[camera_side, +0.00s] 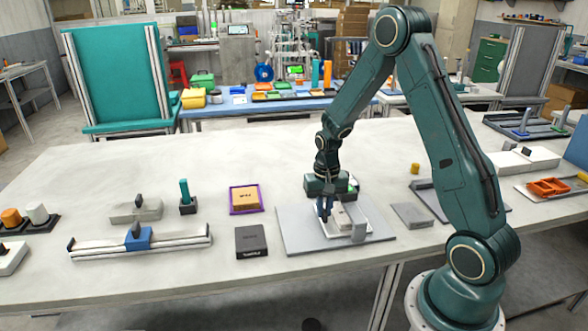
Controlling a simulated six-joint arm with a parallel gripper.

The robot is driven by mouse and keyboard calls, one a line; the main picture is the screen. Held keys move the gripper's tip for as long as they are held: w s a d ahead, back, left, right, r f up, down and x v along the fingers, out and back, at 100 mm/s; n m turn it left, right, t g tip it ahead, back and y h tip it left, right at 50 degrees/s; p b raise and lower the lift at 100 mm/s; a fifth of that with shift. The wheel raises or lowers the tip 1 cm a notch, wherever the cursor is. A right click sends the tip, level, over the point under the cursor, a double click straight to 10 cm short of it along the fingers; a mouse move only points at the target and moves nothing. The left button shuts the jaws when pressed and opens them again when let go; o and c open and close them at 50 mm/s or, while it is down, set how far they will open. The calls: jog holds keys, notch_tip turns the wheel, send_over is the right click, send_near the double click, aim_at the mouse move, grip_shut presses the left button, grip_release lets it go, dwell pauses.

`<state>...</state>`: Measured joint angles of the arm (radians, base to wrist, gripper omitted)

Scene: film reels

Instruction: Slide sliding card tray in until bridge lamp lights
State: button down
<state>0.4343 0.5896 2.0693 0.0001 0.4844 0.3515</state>
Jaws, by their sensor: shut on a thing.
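My gripper (326,216) points down over a pale device on a grey base plate (292,232) near the middle of the table. Its fingers are shut on what looks like the sliding card tray (345,221), a light grey piece. The fingers and the gripper body hide much of the tray and the device. A small bright green spot (353,188) shows just behind the gripper; it may be the bridge lamp, but I cannot tell for sure. How deep the tray sits cannot be made out.
A black box (251,241) and a purple-rimmed tray with an orange block (245,197) stand to the left. A rail with a blue slider (138,238) lies further left. A flat grey block (412,216) is close on the right.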

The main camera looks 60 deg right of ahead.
jog(key=c, duration=1.5)
grip_release()
jog(key=shift+o, duration=0.2)
jog(key=shift+r, duration=0.15)
notch_tip(320, 180, up, 14)
jog(key=s+a+r+n+t, duration=0.35)
jog(key=s+a+r, duration=0.35)
jog(key=a+r, duration=0.25)
jog(key=s+a+r+n+t, duration=0.2)
jog(key=s+a+n, duration=0.3)
jog(key=s, duration=0.6)
jog(key=shift+s+a, duration=0.2)
jog(key=shift+a, duration=0.95)
